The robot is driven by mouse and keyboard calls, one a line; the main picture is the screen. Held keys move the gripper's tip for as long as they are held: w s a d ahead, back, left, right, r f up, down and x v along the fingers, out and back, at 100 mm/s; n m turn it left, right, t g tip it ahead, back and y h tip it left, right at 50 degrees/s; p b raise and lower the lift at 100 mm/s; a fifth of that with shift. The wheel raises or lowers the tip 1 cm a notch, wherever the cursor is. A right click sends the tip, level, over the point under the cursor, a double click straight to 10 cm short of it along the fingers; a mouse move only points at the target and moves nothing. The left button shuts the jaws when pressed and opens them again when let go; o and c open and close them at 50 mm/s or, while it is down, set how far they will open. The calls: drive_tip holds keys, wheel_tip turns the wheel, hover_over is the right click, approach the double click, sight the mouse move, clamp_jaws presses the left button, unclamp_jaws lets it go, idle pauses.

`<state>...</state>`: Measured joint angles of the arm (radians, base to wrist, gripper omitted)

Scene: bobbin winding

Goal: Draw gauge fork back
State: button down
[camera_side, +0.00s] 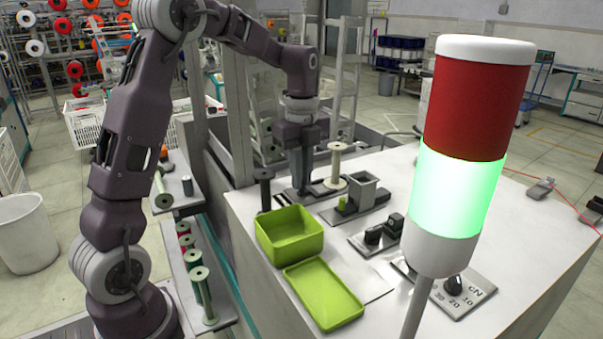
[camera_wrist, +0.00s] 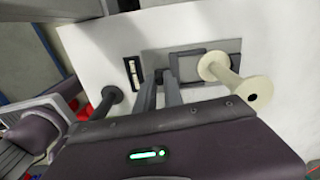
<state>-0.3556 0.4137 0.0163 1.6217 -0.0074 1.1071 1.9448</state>
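My gripper (camera_side: 300,190) points down at the back of the white bench, between a black spool and a cream spool. In the wrist view its two fingers (camera_wrist: 160,84) stand a little apart, with their tips by a small dark knob (camera_wrist: 166,75) at the left end of a grey frame-like fitting (camera_wrist: 208,54). This fitting may be the gauge fork; its shape is partly hidden by the cream spool and my gripper. I cannot tell whether the fingers grip the knob or only stand around it.
The black spool (camera_side: 264,190) stands left of my gripper and the cream spool (camera_side: 335,168) right. A green open box (camera_side: 290,245) and green tray (camera_side: 325,296) lie in front. A signal tower (camera_side: 460,160) glows green. A grey block (camera_side: 363,190) and switches (camera_side: 383,233) stand right.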

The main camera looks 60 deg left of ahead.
drive_tip(key=shift+s+a, duration=0.1)
drive_tip(key=shift+s, duration=0.75)
idle(1.1)
drive_tip(key=c, duration=1.5)
unclamp_jaws()
wheel_tip(320, 180, up, 7)
